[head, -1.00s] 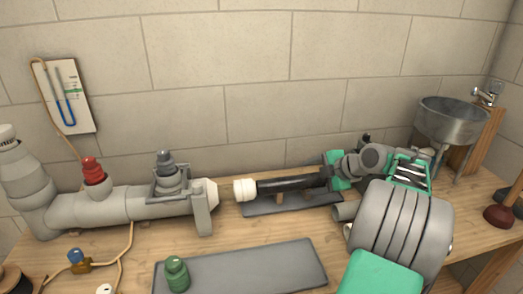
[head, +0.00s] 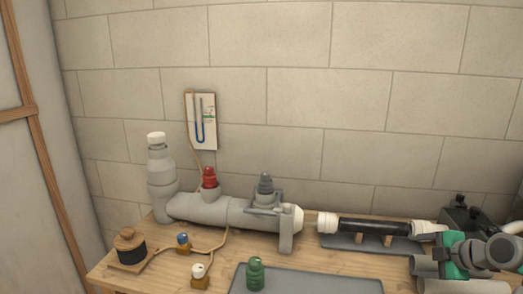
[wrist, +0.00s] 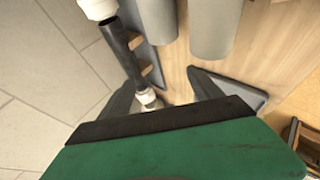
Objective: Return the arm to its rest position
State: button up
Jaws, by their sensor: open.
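My gripper (wrist: 162,92) is open, with its two grey fingers spread in the wrist view. In the head view its green and grey body (head: 455,258) is at the lower right, by the right end of a black pipe (head: 373,227). The pipe lies on a grey stand and also shows in the wrist view (wrist: 124,52). A white fitting (head: 428,229) is on its right end. In the wrist view this fitting (wrist: 148,97) appears between the fingers; I cannot tell the depth gap. Nothing is seen gripped.
Grey pipe pieces (head: 425,266) lie below my gripper. A large grey pipe assembly (head: 225,210) with red and grey valves stands to the left. A green fitting (head: 255,273) stands on a grey mat (head: 320,284) in front. The wall (head: 300,100) is behind the bench.

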jog(key=s+a+r+m+g+h+p, duration=0.1)
jog(key=s+a+r+m+g+p, duration=0.2)
jog(key=a, duration=0.8)
jog(key=a+r+m+g+p, duration=0.1)
jog(key=a+r+m+p, duration=0.35)
jog(key=a, duration=0.65)
jog(key=s+a+m+g+h+p, duration=0.1)
jog(key=s+a+m+p, duration=0.2)
jog(key=s, duration=0.4)
jog(key=s+a+m+g+p, duration=0.1)
jog(key=s+a+m+p, duration=0.1)
jog(key=s+a+m, duration=0.4)
jog(key=shift+s+f+h+p, duration=0.15)
jog(key=shift+s+h+p, duration=0.25)
jog(key=shift+s, duration=0.7)
